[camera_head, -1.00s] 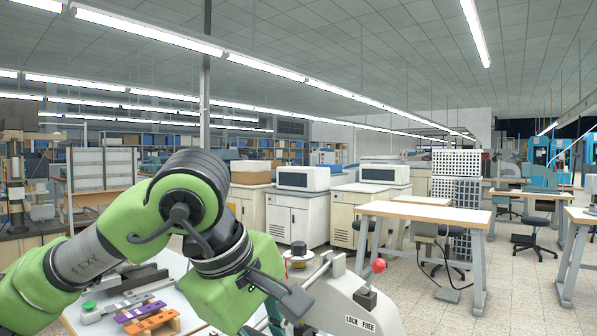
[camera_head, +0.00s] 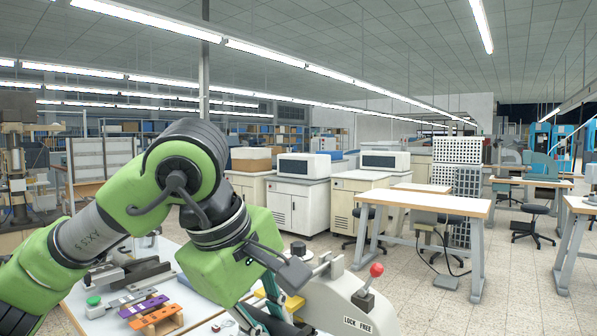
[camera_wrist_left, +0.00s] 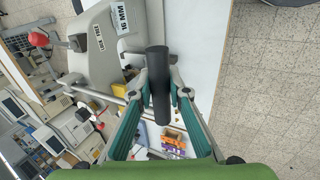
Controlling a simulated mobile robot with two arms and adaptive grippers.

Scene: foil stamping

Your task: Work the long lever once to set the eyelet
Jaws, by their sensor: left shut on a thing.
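The white eyelet press (camera_head: 335,308), labelled LOCK FREE, stands at the bottom middle of the head view. It has a red ball knob (camera_head: 376,270) on a short stem. In the left wrist view the press body (camera_wrist_left: 103,45) lies at the upper left, with a 16 MM label. The long lever's black grip (camera_wrist_left: 158,70) lies between the teal fingers of my left gripper (camera_wrist_left: 159,88), which is shut on it. In the head view my left gripper (camera_head: 272,312) is partly hidden by its wrist and cut off by the lower edge. My right gripper is not in view.
The work table (camera_head: 82,296) at lower left holds a purple strip (camera_head: 144,304), an orange strip (camera_head: 156,317) and a green knob (camera_head: 94,300). A wooden-topped bench (camera_head: 430,199) stands behind the press, with open tiled floor (camera_head: 410,290) between them.

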